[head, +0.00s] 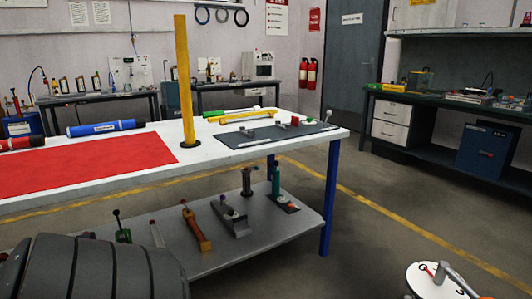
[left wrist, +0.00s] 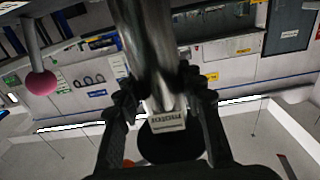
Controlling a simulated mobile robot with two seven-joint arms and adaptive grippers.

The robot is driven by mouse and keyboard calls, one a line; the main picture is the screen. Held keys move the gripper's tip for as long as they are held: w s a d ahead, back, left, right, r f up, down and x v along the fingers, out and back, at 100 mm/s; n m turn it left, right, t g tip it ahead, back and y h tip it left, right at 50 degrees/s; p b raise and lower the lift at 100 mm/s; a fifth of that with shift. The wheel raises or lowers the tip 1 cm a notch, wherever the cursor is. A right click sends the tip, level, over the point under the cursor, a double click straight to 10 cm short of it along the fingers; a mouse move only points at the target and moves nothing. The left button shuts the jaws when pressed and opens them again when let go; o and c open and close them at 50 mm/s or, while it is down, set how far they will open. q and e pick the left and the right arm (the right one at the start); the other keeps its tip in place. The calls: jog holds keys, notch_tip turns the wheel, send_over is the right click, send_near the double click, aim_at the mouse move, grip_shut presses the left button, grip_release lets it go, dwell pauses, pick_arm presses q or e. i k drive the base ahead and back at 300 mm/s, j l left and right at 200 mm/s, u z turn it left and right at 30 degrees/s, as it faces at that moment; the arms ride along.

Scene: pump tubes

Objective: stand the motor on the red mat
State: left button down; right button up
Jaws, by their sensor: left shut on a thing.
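The red mat (head: 85,165) lies flat on the left part of the white workbench, and its visible surface is bare. In the left wrist view my left gripper (left wrist: 162,100) is shut on a shiny grey metal cylinder, which looks like the motor (left wrist: 148,45). It carries a small white label, and the top of the picture cuts it off. Neither this gripper nor the motor shows in the head view. My right gripper is in neither view.
A yellow tube (head: 184,75) stands upright right of the mat. A blue tube (head: 106,128) and a red-and-black tube (head: 30,142) lie along its far edge. A dark grey mat (head: 262,136) with small parts is farther right. Several tools stand on the lower shelf (head: 270,225).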

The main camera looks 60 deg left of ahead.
aim_at(32, 175)
jog(key=u, duration=2.75)
jog(key=i+l+u, duration=0.4)
jog(key=l, duration=0.1)
